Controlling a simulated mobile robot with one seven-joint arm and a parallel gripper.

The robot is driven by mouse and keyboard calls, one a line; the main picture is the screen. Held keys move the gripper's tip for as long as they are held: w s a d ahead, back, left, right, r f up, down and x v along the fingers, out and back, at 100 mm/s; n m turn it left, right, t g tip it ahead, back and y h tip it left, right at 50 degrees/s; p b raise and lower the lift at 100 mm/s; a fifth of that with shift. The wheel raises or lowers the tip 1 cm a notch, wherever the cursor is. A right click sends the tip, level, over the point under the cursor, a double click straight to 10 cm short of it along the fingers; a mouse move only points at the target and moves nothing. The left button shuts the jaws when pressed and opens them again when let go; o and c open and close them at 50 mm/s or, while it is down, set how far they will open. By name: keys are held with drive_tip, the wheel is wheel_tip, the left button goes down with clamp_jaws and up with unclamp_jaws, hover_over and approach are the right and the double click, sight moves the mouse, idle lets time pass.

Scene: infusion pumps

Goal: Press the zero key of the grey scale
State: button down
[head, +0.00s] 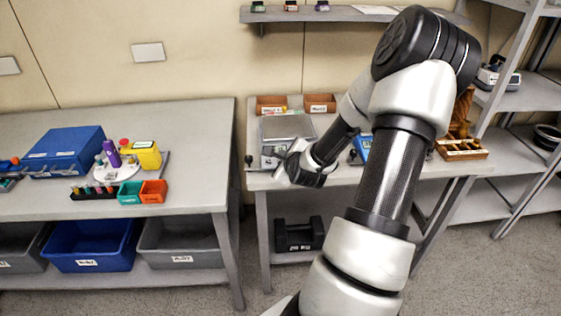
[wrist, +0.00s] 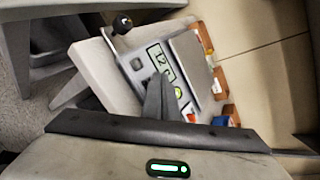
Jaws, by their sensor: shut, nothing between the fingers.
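The grey scale (head: 288,126) stands on the right-hand table, with its flat pan at the back and its front panel partly behind my gripper (head: 279,161). In the wrist view the scale's pan (wrist: 188,58) and lit display (wrist: 160,60) show. A grey square key (wrist: 137,63), a yellow-green key (wrist: 178,92) and a red key (wrist: 190,115) lie along the panel; I cannot read their labels. My gripper (wrist: 156,84) is shut and empty, its fingertips over the front panel near the display. I cannot tell whether they touch it.
A black ball knob (head: 248,159) stands at the scale's left; it shows in the wrist view (wrist: 122,23). Small brown bins (head: 271,105) stand behind the scale. A blue item (head: 362,148) is to the right. A gap separates the left table (head: 190,190) from this one.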

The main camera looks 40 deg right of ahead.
drive_tip(key=shift+f, duration=0.1)
idle(0.3)
drive_tip(key=shift+w+d+f+b, duration=0.1)
drive_tip(key=shift+f+b, duration=0.2)
drive_tip(key=shift+f, duration=0.05)
drive_tip(key=shift+f, duration=0.3)
idle(0.5)
drive_tip(key=shift+r, duration=0.1)
drive_tip(key=shift+r+p, duration=0.4)
drive_tip(key=shift+r, duration=0.25)
drive_tip(key=shift+s+a+r+p, duration=0.15)
drive_tip(key=shift+s+r+p, duration=0.1)
drive_tip(key=shift+r+p, duration=0.5)
drive_tip(key=shift+s+a+r+p, duration=0.1)
drive_tip(key=shift+s+r+p, duration=0.1)
drive_tip(key=shift+r+p, duration=0.55)
drive_tip(key=shift+s+a+r+p, duration=0.15)
drive_tip(key=shift+s+r+p, duration=0.1)
drive_tip(key=shift+r+p, duration=0.5)
drive_tip(key=shift+r, duration=0.15)
